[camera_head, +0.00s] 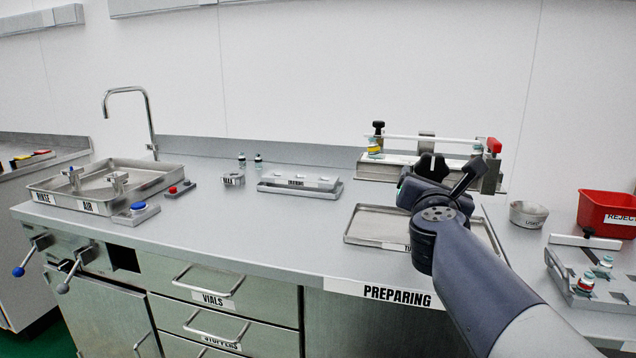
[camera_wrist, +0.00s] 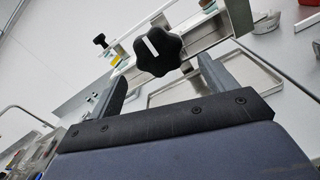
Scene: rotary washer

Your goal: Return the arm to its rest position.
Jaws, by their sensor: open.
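My gripper (camera_wrist: 162,92) shows in the wrist view with its two fingers spread wide and nothing between them touching. A black star-shaped knob (camera_wrist: 158,52) with a white mark appears beyond the fingertips; I cannot tell the gap to it. In the head view my arm reaches in from the lower right over a shallow metal tray (camera_head: 372,222), with its end near the black knob (camera_head: 431,167) on the front of a metal fixture (camera_head: 385,168). My fingers are mostly hidden there by the arm. Vials stand on the fixture under a clear bar.
A red bin (camera_head: 606,212), a metal bowl (camera_head: 528,213) and a rack with vials (camera_head: 586,284) are at the right. A small tray (camera_head: 299,187) stands mid-counter, and a sink tray (camera_head: 150,180) with a tall faucet (camera_head: 148,108) is left. The front middle counter is clear.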

